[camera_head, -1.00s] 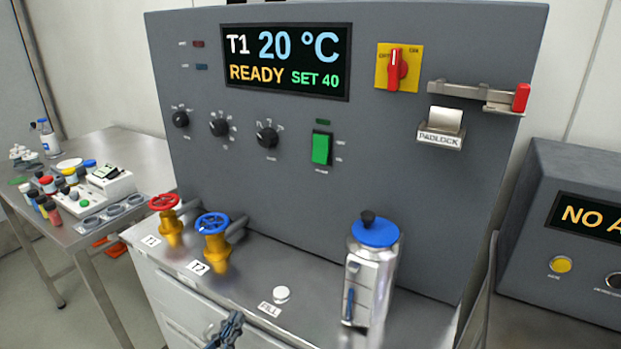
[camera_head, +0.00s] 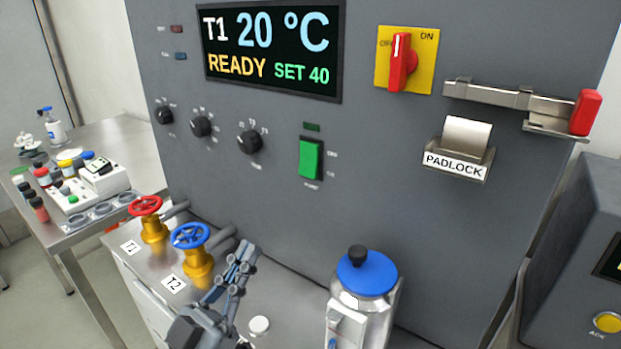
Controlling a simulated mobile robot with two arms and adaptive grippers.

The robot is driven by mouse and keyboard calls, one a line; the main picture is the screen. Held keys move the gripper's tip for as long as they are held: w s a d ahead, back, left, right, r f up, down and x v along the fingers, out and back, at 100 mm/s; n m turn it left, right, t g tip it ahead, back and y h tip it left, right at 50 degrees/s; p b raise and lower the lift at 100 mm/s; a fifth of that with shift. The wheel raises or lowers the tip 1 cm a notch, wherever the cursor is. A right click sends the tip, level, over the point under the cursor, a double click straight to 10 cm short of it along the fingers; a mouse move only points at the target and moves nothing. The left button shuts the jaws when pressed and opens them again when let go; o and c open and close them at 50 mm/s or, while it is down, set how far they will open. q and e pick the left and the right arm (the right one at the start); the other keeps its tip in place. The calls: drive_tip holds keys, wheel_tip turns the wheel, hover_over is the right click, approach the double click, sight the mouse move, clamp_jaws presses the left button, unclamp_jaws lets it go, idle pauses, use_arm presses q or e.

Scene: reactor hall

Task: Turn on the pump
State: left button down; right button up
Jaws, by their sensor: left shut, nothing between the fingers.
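The pump switch (camera_head: 311,160) is a green rocker on the grey panel (camera_head: 400,225), with a small dark green indicator (camera_head: 312,127) above it and a label below that is hard to read. The display (camera_head: 272,48) reads T1 20 °C, READY, SET 40. My left gripper (camera_head: 246,252) is shut and empty, pointing up in front of the panel, below and left of the green switch and apart from it. It is close to the blue T2 valve in the picture. My right gripper is not in view.
The red T1 valve (camera_head: 146,206) and blue T2 valve (camera_head: 190,237) stand left of my gripper. A blue-lidded metal vessel (camera_head: 366,275) stands right. A red rotary switch (camera_head: 402,64), a latch bar (camera_head: 500,97) and a PADLOCK holder (camera_head: 457,160) are on the panel's right.

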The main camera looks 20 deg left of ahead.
use_arm(q)
drive_tip(key=p, duration=0.4)
approach(306, 166)
wheel_tip(306, 166, up, 4)
drive_tip(key=w, duration=0.1)
drive_tip(key=w+d, duration=0.1)
drive_tip(key=w, duration=0.1)
drive_tip(key=shift+w+d+f+p, duration=0.15)
drive_tip(key=shift+p, duration=0.25)
drive_tip(key=shift+w+d+f, duration=0.15)
drive_tip(key=shift+w+d, duration=0.05)
drive_tip(key=shift+w, duration=0.3)
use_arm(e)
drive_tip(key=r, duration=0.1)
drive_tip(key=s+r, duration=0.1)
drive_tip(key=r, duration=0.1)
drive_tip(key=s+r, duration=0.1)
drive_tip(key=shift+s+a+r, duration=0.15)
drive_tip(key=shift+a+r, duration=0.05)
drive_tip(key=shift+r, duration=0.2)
